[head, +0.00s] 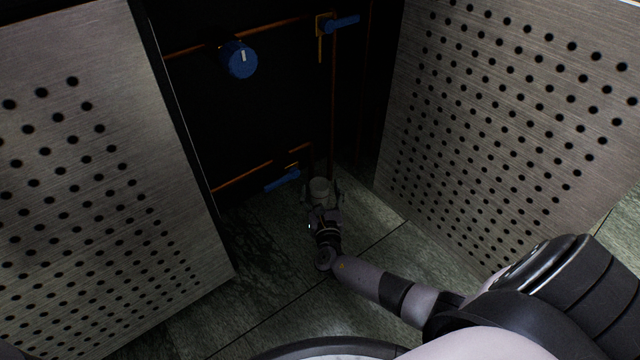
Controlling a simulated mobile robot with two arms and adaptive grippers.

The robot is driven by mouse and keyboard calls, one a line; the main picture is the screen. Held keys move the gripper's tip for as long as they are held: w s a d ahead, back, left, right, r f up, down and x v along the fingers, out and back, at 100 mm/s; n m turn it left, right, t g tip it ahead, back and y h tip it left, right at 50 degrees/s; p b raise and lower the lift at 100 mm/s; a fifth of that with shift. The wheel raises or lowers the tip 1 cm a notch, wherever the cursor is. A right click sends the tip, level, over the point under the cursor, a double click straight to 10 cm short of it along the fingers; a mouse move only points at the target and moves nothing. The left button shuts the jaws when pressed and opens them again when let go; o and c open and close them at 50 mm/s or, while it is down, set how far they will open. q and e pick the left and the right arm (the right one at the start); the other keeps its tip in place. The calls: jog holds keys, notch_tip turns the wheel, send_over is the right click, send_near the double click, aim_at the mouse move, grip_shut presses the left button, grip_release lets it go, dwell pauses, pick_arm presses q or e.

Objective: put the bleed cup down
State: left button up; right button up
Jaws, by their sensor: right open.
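The bleed cup (320,187) is a small grey cup at the foot of the dark recess, low down between the two perforated panels. My right gripper (322,192) is at the cup, with its open fingers on either side of it. The fingers are dark and small here, so I cannot tell whether they touch the cup. The cup's underside is hidden by the gripper, and I cannot tell whether it rests on the floor. My left gripper is not in view.
Perforated metal panels stand at left (90,190) and right (500,120). Copper pipes carry a blue round knob (239,60), an upper blue lever (342,24) and a lower blue lever (282,181) close to the gripper.

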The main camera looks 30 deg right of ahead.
jog(key=p+v, duration=0.4)
jog(key=v, duration=0.6)
jog(key=shift+c, duration=0.2)
dwell(0.8)
